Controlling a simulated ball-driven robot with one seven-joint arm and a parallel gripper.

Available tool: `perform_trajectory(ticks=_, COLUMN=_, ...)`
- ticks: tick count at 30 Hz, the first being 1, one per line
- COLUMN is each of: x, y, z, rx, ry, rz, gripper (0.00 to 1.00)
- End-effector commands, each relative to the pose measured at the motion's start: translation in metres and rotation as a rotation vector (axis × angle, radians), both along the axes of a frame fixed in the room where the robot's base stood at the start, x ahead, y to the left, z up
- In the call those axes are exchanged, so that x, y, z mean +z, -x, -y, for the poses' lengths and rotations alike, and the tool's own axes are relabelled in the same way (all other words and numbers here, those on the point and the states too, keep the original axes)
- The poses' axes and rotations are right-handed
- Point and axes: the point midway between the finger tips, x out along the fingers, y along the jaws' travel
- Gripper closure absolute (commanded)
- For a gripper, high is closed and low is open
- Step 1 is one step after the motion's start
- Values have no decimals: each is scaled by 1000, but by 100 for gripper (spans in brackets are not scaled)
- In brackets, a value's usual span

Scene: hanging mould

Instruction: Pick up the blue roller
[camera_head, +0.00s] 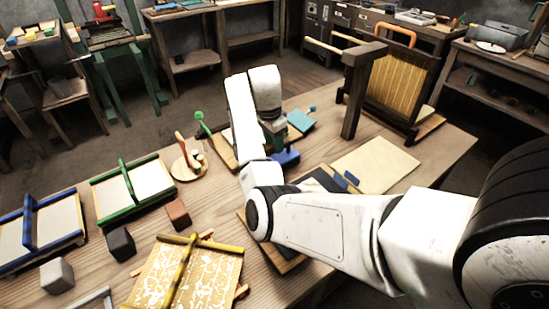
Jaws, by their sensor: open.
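A dark blue object (287,157), which may be the blue roller, lies on the wooden table (225,205) near the middle. Its near and left parts are partly hidden by my white arm, so its full shape is unclear. My gripper (277,142) points down just behind and above it. The jaws are open, small and partly covered by my wrist; I cannot tell whether they touch the blue object.
Green-framed (133,189), blue-framed (40,228) and yellow-framed (182,275) screens lie at left and front. A wooden frame (395,88) stands upright at back right. A pale board (375,164) lies clear.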

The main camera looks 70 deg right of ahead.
Motion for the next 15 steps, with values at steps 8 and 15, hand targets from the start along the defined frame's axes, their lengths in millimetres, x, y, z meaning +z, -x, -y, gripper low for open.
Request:
perform_trajectory(ticks=8, x=-31, y=2, z=3, rx=-1, ry=0, rz=0, gripper=57)
perform_trajectory(ticks=15, x=-32, y=2, z=3, rx=-1, ry=0, rz=0, gripper=57)
